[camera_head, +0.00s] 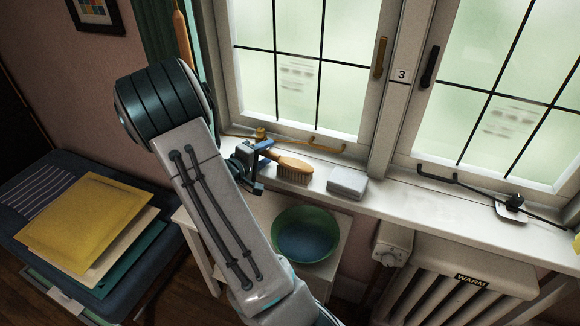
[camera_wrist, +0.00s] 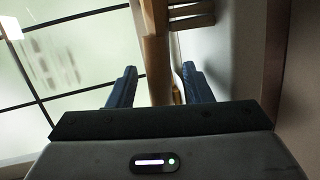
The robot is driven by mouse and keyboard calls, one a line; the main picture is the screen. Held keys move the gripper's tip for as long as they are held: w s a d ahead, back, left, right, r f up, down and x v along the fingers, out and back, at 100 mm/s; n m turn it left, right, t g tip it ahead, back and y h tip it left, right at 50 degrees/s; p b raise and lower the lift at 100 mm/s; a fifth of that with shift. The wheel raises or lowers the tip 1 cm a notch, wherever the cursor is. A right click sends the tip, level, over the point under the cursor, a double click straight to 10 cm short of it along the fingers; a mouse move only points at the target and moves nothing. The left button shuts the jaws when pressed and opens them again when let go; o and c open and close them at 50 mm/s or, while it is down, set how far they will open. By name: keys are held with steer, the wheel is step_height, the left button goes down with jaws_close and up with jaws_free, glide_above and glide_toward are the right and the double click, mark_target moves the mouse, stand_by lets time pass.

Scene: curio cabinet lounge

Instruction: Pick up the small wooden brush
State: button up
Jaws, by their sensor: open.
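The small wooden brush (camera_head: 292,163) lies on the white window sill, with its tan wooden back up and pale bristles along its lower front side. Its narrow handle end points left, toward my gripper (camera_head: 262,168). My gripper is open, just left of the brush, its blue fingers beside the handle end. In the wrist view the two blue fingers of my gripper (camera_wrist: 160,82) stand apart. A brown strip runs between them, and I cannot tell whether it is the brush or window woodwork. No grip on the brush shows.
A grey block (camera_head: 347,183) sits right of the brush on the sill (camera_head: 395,193). A brass window latch (camera_head: 326,146) and a small yellow object (camera_head: 261,133) are behind it. A green bowl (camera_head: 306,234) stands below. A radiator (camera_head: 455,285) is at right, stacked folders (camera_head: 88,215) at left.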

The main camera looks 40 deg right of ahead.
steer(key=shift+d, duration=0.2)
jaws_close()
steer(key=shift+w+r, duration=0.1)
steer(key=shift+r, duration=0.3)
steer(key=r, duration=0.4)
steer(key=shift+s+d+p, duration=0.15)
steer(key=shift+s+p, duration=0.05)
steer(key=shift+p, duration=0.2)
steer(key=s+d+r, duration=0.6)
steer(key=s+d, duration=0.1)
steer(key=d, duration=0.1)
steer(key=shift+s, duration=0.4)
